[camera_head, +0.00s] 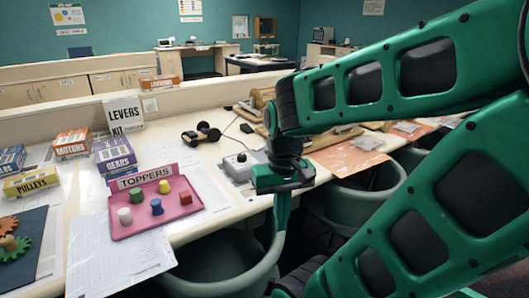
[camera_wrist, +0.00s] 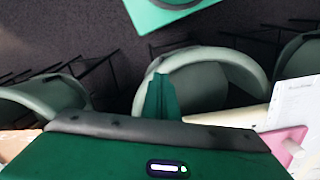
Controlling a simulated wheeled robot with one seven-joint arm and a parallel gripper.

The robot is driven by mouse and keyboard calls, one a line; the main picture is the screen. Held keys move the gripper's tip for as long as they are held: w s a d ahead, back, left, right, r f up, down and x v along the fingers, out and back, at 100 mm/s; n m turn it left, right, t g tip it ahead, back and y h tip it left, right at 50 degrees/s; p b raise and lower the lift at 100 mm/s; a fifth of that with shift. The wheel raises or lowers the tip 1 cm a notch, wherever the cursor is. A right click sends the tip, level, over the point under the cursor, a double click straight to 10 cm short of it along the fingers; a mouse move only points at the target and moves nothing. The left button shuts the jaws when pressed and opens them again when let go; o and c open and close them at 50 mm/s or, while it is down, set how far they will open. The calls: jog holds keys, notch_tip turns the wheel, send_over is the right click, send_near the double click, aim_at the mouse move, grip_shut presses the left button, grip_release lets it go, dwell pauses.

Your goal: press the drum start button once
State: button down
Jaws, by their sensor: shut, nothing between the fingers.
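A grey control box (camera_head: 243,165) with a small dark round knob or button (camera_head: 241,157) on top sits near the front edge of the table. Whether that is the drum start button I cannot tell. A tan wooden cylinder (camera_head: 262,97), perhaps the drum, stands behind my arm and is partly hidden. My gripper (camera_head: 281,222) is shut and empty. It points down just right of the box, past the table's front edge and over a chair, apart from the box. In the wrist view its green fingers (camera_wrist: 160,98) are together above the chair, and the box does not show.
A pink tray (camera_head: 125,228) of coloured toppers lies left on the white table (camera_head: 190,222). Chairs stand along its front edge, one (camera_head: 222,266) below the box. Black dumbbell-shaped part (camera_head: 201,134) and cable lie behind the box. Kit boxes (camera_head: 116,155) stand farther left.

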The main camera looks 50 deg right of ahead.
jog(key=w+d+r+m+t, duration=0.1)
jog(key=w+d+r+t, duration=0.2)
jog(key=w+d, duration=0.5)
jog(key=w+d+r+m+t+h, duration=0.1)
jog(key=w+d+r+t, duration=0.2)
jog(key=w+d+r, duration=0.2)
jog(key=w+d+r+m+t, duration=0.2)
jog(key=w+d+r+t, duration=0.1)
jog(key=w+d, duration=0.9)
jog(key=shift+r, duration=0.65)
jog(key=shift+f, duration=4.45)
